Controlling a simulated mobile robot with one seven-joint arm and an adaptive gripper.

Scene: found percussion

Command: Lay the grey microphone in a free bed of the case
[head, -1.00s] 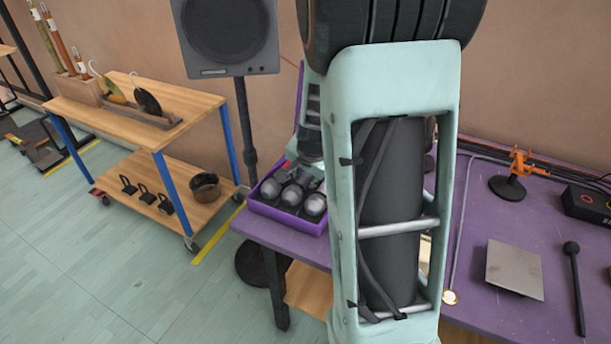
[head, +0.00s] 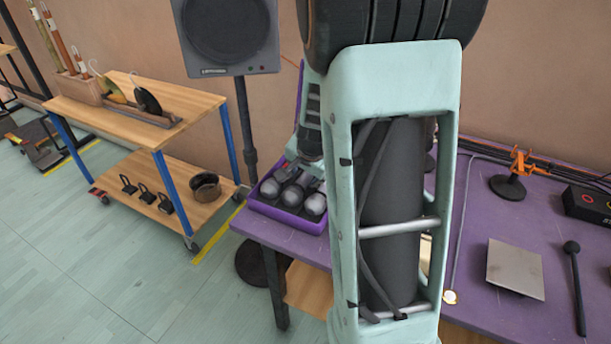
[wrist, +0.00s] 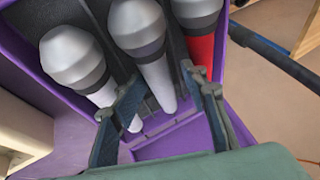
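The purple case (head: 254,208) stands at the left end of the purple table; its wall also shows in the wrist view (wrist: 60,80). Three microphones with silver heads lie in it side by side. In the wrist view, the middle one (wrist: 150,62) has a pale grey body, the left one (wrist: 82,68) a similar pale body, and the right one (wrist: 200,45) a red body. My gripper (wrist: 162,82) is open, its fingers on either side of the middle microphone's body, with small gaps visible. In the head view my gripper (head: 298,178) is over the case, partly hidden by my arm.
A loudspeaker (head: 228,35) on a stand is behind the case. A wooden trolley (head: 190,95) stands to the left. A grey plate (head: 514,268), a black mallet (head: 575,285) and an orange clamp on a stand (head: 518,165) are on the right of the table.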

